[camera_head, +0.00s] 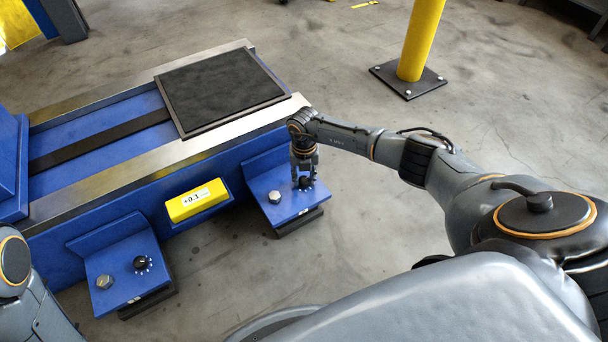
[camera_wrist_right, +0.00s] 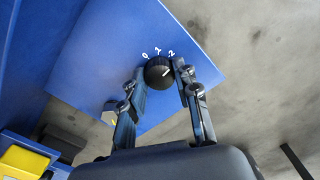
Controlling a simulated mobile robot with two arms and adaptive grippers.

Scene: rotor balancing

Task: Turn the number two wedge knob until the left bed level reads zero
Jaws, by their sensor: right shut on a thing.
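A black wedge knob (camera_head: 306,183) stands on the right blue foot plate (camera_head: 283,211) of the machine bed. I see no number naming this knob. My right gripper (camera_head: 304,176) points down over it, its two fingers closed on the knob's sides. In the right wrist view, the knob (camera_wrist_right: 157,74) sits between the fingertips (camera_wrist_right: 161,78), with white 0, 1 and 2 marks around it and a white line on top. A yellow level (camera_head: 189,208) on the bed's side reads about +0.1; the last digit is small. My left gripper is out of view.
A silver bolt (camera_head: 273,197) stands beside the gripped knob. Another foot plate (camera_head: 122,282) at the left carries a similar black knob (camera_head: 141,262) and bolt (camera_head: 104,281). A yellow post (camera_head: 421,40) stands behind my right arm. The floor between the feet is clear.

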